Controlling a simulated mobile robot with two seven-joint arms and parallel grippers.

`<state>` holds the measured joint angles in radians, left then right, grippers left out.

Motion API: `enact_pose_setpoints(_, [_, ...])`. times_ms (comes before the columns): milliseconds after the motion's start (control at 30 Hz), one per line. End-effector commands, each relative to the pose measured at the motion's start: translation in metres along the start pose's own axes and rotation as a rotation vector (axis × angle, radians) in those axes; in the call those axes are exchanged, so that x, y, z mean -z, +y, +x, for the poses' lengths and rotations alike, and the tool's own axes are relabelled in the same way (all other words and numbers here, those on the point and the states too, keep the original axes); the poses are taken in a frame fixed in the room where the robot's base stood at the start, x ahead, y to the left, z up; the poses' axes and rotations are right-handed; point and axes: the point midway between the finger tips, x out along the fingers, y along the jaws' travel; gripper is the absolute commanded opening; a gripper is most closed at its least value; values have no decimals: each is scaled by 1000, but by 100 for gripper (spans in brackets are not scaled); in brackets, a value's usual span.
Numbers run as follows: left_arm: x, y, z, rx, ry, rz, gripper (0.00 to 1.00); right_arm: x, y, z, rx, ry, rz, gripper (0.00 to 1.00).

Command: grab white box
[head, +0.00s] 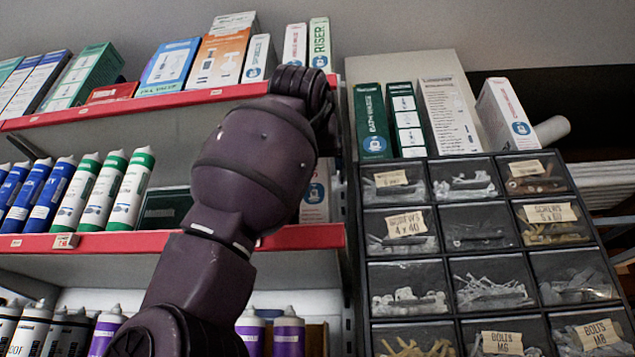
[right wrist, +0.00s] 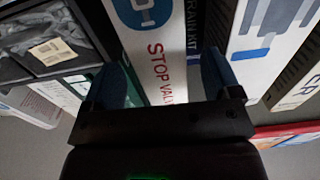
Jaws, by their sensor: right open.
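A white box with red "STOP VALVE" lettering and a blue logo (right wrist: 150,60) fills the middle of the right wrist view, between the two blue fingertips of my right gripper (right wrist: 167,80). The gripper is open. I cannot tell whether the fingers reach along the box's sides or are still in front of it. In the head view, what looks like the same white box (head: 316,203) stands at the right end of the lower shelf, partly hidden by my right arm. The right fingers are hidden there. My left gripper is not in view.
A dark "DRAIN KIT" box (right wrist: 193,30) stands close beside the white box. A drawer cabinet (head: 480,255) is to the right, with boxes on top. Red-edged shelves (head: 120,242) hold cartridges and boxes. A white box with a blue stripe (right wrist: 262,45) is also near.

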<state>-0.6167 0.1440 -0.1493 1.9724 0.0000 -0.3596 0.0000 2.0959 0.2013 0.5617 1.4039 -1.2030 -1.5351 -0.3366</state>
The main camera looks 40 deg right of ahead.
Motion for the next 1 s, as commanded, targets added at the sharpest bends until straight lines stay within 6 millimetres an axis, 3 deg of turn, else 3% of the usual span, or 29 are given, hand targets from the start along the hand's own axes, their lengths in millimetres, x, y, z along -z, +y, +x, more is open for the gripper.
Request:
enact_pose_setpoints(433, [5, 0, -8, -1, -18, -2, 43, 0, 0, 48, 0, -1, -1, 83])
enact_pose_setpoints(700, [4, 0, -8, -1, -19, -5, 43, -2, 0, 51, 0, 2, 0, 83])
enact_pose_setpoints(1000, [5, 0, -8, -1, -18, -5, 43, -2, 0, 51, 0, 1, 0, 37])
